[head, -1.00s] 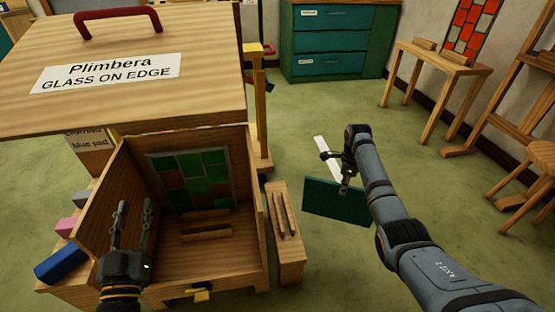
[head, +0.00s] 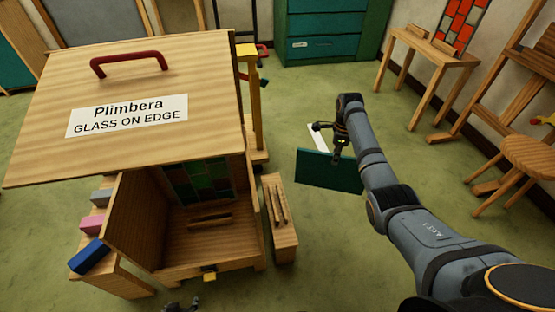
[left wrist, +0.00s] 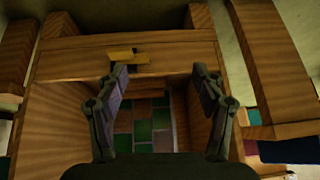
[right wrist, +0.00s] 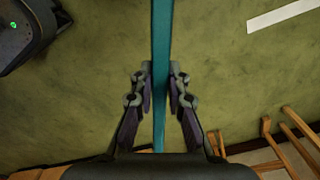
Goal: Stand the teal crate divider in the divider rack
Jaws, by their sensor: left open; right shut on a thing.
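The teal crate divider (head: 328,171) hangs upright above the floor in the head view. My right gripper (head: 339,148) is shut on its upper edge. In the right wrist view the divider (right wrist: 161,60) runs edge-on between the fingers. What looks like the divider rack (head: 283,240), a low wooden stand with two parallel slats, stands to the left of the divider, apart from it. My left gripper (left wrist: 160,78) is open and empty in front of the wooden crate; only its tips show at the bottom edge of the head view (head: 181,307).
The wooden crate (head: 125,215) has a raised lid (head: 128,130) and holds a leaded glass panel (head: 200,180). Blue (head: 89,257), pink and grey blocks sit on a ledge at its left. Green floor is clear around the divider.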

